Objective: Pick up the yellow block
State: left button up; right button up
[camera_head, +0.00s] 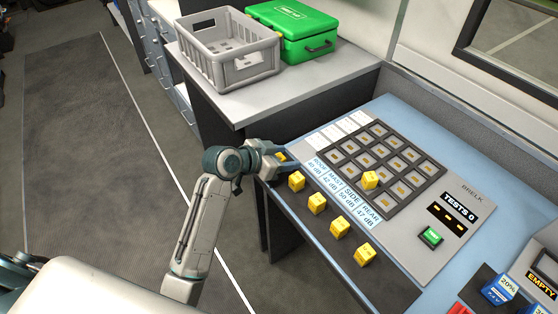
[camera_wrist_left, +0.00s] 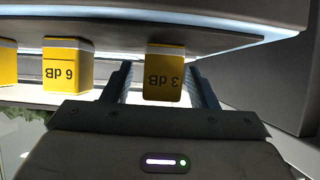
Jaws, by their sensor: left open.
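Several yellow blocks stand in a row along the near edge of the blue-grey desk. The block marked 3 dB (camera_wrist_left: 163,72) lies between the two fingers of my left gripper (camera_wrist_left: 160,88), with a visible gap on each side. In the head view my left gripper (camera_head: 281,160) is open around the block at the far end of the row (camera_head: 281,155). Other yellow blocks stand nearby: one beside the gripper (camera_head: 296,181), one further along (camera_head: 317,203), and one marked 6 dB (camera_wrist_left: 68,65) in the wrist view. Another yellow block (camera_head: 370,180) sits on the dark grid. My right gripper is not in view.
A dark socket grid (camera_head: 398,158) with a label strip (camera_head: 345,193) covers the panel. A grey crate (camera_head: 236,72) and green case (camera_head: 293,50) stand on the rear counter.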

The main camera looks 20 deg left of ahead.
pick_arm(q)
jog(key=c, duration=1.1)
jog(key=shift+r, duration=0.1)
